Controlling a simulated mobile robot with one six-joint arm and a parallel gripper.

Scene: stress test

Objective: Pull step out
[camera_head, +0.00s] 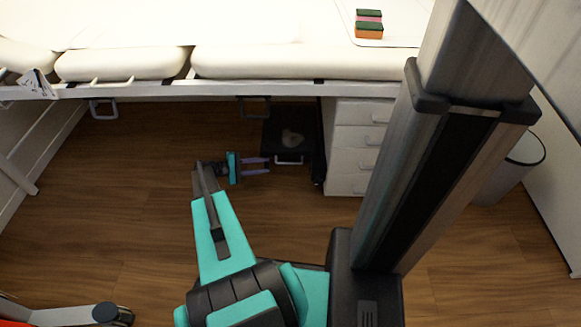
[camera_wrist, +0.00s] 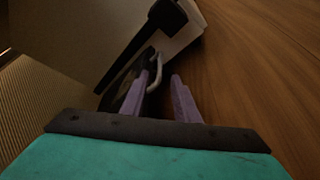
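The black step (camera_head: 283,135) sits on the floor under the long padded table, beside the white drawer unit. A pale patch shows on its top. Its light metal handle (camera_head: 289,162) is on its near edge. My gripper (camera_head: 268,165) is low, just left of this handle, with its purple fingers pointing toward it. In the wrist view, the fingers of my gripper (camera_wrist: 162,76) are apart, and the curved handle (camera_wrist: 157,70) shows at their tips, close to the left finger. I cannot tell whether they touch. Much of the step is unclear in the dark wrist view.
The white drawer unit (camera_head: 352,150) stands right of the step. The padded table (camera_head: 290,62) overhangs the step, with a sponge stack (camera_head: 368,24) on top. A bin (camera_head: 508,168) is at right. Wood floor (camera_head: 130,190) lies clear at left; an orange-and-grey object (camera_head: 70,314) is at lower left.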

